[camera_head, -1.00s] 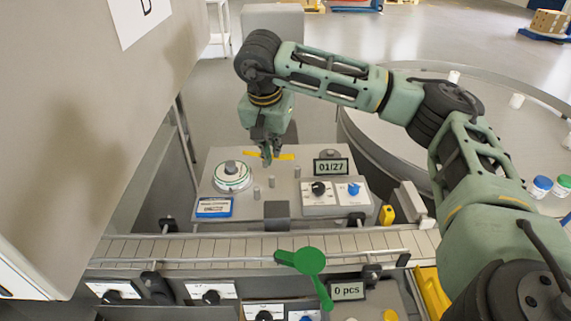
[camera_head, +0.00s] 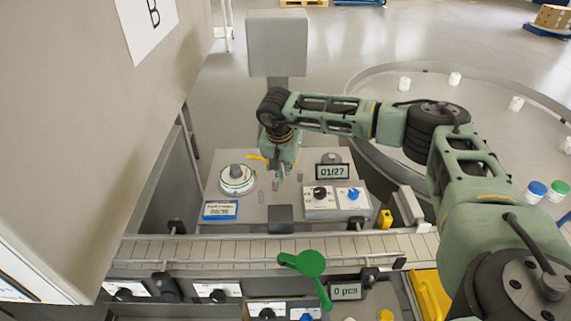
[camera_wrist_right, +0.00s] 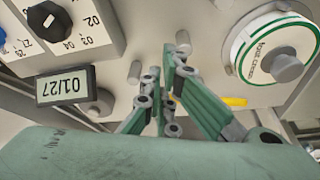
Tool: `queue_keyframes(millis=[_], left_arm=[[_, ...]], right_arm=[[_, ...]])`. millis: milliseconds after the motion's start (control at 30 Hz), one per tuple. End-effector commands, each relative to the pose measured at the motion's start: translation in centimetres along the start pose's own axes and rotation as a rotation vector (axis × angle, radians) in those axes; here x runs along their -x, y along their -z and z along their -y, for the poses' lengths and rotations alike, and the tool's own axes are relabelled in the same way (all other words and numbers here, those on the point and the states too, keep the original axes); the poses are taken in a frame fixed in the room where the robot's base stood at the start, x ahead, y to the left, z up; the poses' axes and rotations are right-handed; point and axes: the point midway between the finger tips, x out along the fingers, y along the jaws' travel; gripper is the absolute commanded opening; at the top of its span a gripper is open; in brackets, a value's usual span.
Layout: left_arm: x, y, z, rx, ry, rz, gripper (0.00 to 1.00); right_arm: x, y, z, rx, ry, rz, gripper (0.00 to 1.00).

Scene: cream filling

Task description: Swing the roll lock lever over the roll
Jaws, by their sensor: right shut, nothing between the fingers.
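The roll (camera_head: 237,180) is a white disc with a green ring and a grey knob on top, at the left of the grey panel. It also shows at the upper right of the right wrist view (camera_wrist_right: 275,50). A yellow bar, apparently the lock lever (camera_head: 257,158), lies behind the roll. Its right part is hidden by my right gripper (camera_head: 281,174). In the right wrist view a short piece of the lever (camera_wrist_right: 236,101) shows beside the fingers. My right gripper is shut and empty, pointing down over the panel, right of the roll; I cannot tell whether it touches the lever.
Small grey posts (camera_head: 275,184) stand near the gripper. A display reading 01/27 (camera_head: 332,172) and a black knob (camera_head: 320,193) are to the right. A conveyor (camera_head: 220,249) runs in front, with a green paddle (camera_head: 303,263) over its near edge.

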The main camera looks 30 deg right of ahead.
Motion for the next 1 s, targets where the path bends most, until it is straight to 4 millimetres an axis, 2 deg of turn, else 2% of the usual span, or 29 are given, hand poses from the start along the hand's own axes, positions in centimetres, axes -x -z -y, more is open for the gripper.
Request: queue_keyframes(millis=[467,1000], left_arm=[[-0.05,-0.05,-0.09,-0.002,-0.001,0.001,0.4],[-0.7,-0.16,-0.27,-0.001,-0.003,0.001,0.4]], right_arm=[[-0.15,0.19,-0.06,0.007,0.002,0.0,0.0],[-0.35,0.85,-0.52,0.099,0.029,0.0,0.0]])
